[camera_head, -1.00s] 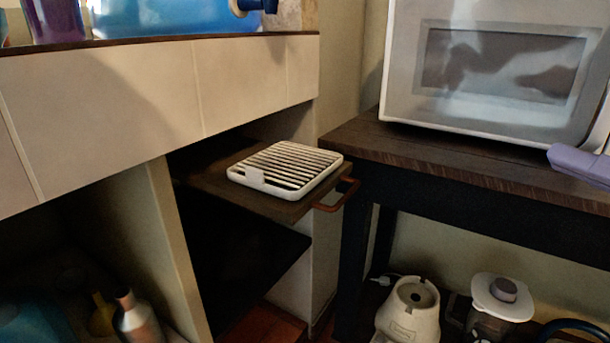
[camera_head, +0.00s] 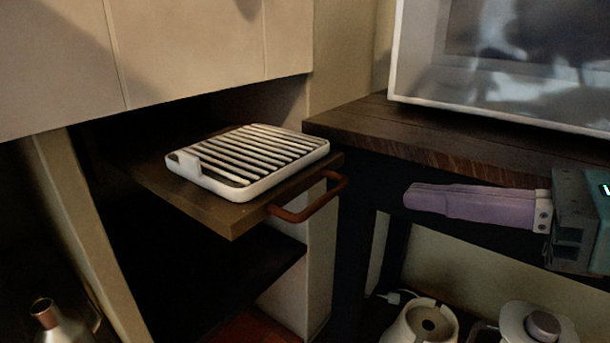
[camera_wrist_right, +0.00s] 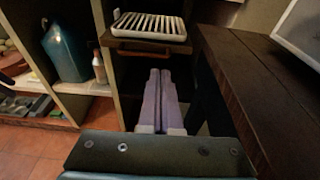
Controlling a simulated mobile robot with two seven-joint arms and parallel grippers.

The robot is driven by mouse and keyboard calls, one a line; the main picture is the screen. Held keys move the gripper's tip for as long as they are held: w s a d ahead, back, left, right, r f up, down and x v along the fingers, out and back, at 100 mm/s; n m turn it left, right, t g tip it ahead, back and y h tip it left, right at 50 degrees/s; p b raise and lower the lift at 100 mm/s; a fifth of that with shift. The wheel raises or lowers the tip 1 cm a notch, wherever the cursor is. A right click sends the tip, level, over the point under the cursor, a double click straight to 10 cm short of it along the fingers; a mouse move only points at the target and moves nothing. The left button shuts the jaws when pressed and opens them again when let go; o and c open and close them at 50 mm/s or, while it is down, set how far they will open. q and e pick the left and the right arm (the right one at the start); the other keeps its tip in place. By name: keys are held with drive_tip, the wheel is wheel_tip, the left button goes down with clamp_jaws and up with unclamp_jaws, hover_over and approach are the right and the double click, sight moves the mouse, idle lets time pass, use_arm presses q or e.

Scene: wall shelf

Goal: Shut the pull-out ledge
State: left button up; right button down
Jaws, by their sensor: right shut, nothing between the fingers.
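The pull-out ledge (camera_head: 235,215) is a brown wooden board sticking out of the cabinet under the pale counter front. It also shows at the top of the right wrist view (camera_wrist_right: 112,42). A reddish-brown bar handle (camera_head: 308,202) is on its front edge. A white slatted rack (camera_head: 250,160) lies on top of the ledge. My right gripper (camera_head: 408,196), with purple fingers, is shut and empty. It is to the right of the handle and apart from it, in front of the dark table. In the right wrist view its fingers (camera_wrist_right: 160,75) point towards the ledge's handle. My left gripper is not in view.
A dark wooden table (camera_head: 400,130) bearing a white microwave (camera_head: 520,60) stands close on the right of the ledge. Small appliances (camera_head: 420,322) sit below it. A blue jug (camera_wrist_right: 66,50) stands in a left compartment. The space below the ledge is dark.

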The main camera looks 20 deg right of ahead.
sight(345, 186)
drive_tip(key=p+x, duration=0.1)
drive_tip(key=x, duration=0.3)
drive_tip(key=shift+w+a, duration=0.15)
drive_tip(key=shift+w, duration=0.15)
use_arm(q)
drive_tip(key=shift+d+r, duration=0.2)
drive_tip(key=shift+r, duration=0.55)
use_arm(e)
drive_tip(key=shift+x, duration=0.9)
drive_tip(key=shift+w, duration=0.1)
